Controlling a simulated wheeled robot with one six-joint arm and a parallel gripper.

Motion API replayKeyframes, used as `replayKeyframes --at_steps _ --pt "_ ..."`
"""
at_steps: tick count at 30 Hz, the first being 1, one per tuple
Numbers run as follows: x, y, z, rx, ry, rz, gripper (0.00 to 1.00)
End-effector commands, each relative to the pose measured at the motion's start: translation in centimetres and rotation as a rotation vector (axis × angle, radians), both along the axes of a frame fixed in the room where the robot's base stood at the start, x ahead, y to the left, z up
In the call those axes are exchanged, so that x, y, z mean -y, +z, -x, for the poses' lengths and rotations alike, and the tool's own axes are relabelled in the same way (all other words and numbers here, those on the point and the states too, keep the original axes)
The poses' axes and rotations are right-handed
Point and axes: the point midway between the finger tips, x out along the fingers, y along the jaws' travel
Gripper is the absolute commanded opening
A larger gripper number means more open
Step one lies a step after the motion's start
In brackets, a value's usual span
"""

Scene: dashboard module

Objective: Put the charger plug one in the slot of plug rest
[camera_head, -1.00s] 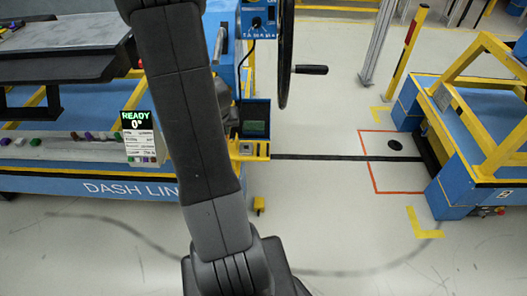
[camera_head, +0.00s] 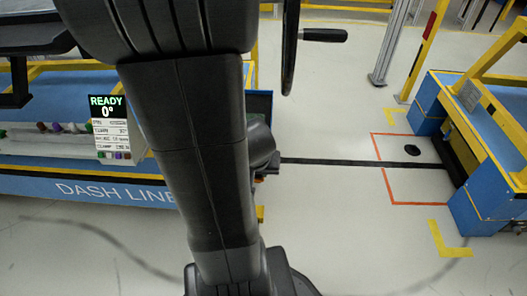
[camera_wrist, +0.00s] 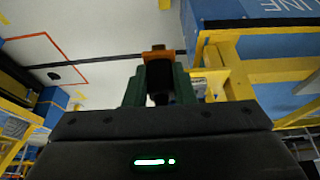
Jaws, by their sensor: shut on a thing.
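My gripper (camera_wrist: 158,82) shows in the wrist view with two green fingers. It is shut on a dark piece with an orange-brown end, which looks like the charger plug (camera_wrist: 157,54). The plug is held clear of the floor, beside yellow framework at its right in the wrist view. In the head view my arm hides the gripper and plug. I cannot make out the plug rest or its slot in either current view.
The blue dash line bench (camera_head: 110,190) with a READY display (camera_head: 108,127) stands at left. A black wheel with a handle (camera_head: 323,35) hangs at top centre. A blue and yellow cart (camera_head: 490,190) stands at right. Open floor (camera_head: 345,215) lies between.

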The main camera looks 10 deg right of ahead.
Motion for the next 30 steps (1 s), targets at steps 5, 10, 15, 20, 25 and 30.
replayKeyframes --at_steps 5,10,15,20,25,30 --pt "0.5 -0.1 -1.2 -0.001 -0.004 0.000 0.00" --pt "1.4 0.1 -4.3 -0.003 -0.004 0.000 0.00" --pt "2.3 0.1 -7.5 -0.002 -0.004 0.000 0.00" --pt "3.2 0.2 -10.7 -0.001 -0.003 0.000 0.00" --pt "4.1 0.1 -14.1 -0.001 -0.004 0.000 0.00" --pt "4.8 0.0 -16.6 0.001 -0.003 0.000 0.00"
